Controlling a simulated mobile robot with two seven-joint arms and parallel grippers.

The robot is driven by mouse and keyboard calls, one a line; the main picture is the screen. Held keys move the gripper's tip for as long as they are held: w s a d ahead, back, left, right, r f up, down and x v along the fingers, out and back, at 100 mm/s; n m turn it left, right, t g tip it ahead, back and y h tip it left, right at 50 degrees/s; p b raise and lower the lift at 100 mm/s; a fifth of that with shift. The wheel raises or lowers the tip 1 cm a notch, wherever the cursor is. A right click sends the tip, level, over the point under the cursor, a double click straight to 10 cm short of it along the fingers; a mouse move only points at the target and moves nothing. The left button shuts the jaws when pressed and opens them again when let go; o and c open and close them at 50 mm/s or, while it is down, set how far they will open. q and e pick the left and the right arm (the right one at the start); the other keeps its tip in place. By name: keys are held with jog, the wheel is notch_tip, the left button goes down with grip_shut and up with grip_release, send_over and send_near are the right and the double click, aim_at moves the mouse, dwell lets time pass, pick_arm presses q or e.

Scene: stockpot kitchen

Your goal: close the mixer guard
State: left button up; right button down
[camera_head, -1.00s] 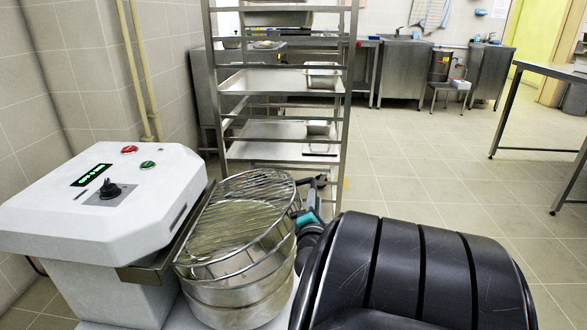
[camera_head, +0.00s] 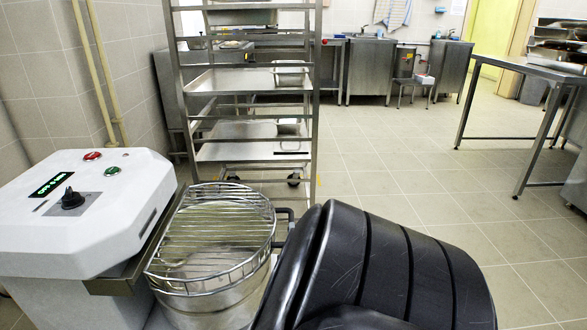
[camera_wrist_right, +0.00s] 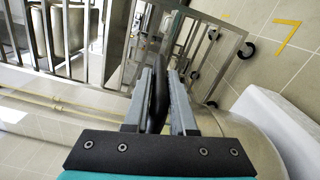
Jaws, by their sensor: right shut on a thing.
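The mixer's wire guard (camera_head: 215,228) lies over the steel bowl (camera_head: 215,305), low and almost level with the rim. A dark handle (camera_head: 288,213) juts from its right side. In the right wrist view, my right gripper (camera_wrist_right: 160,85) is shut on this dark handle (camera_wrist_right: 157,98), which stands between the two fingers. In the head view my black right arm hides the right gripper. The mixer's white control housing (camera_head: 95,210) stands left of the bowl, with a green display, a black knob, and red and green buttons. My left gripper is not in view.
A steel tray rack (camera_head: 250,85) on casters stands just behind the mixer. Steel counters (camera_head: 370,70) line the far wall. A steel table (camera_head: 530,70) stands at the right. The tiled floor (camera_head: 400,160) between them is clear.

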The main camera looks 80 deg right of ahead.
jog(key=shift+w+a+f, duration=0.2)
jog(key=shift+w+f, duration=0.15)
jog(key=shift+w, duration=0.1)
jog(key=c, duration=1.1)
grip_release()
jog(key=shift+o, duration=0.6)
jog(key=shift+d+f, duration=0.1)
jog(key=shift+f, duration=0.05)
jog(key=shift+o, duration=1.1)
jog(key=shift+s, duration=0.15)
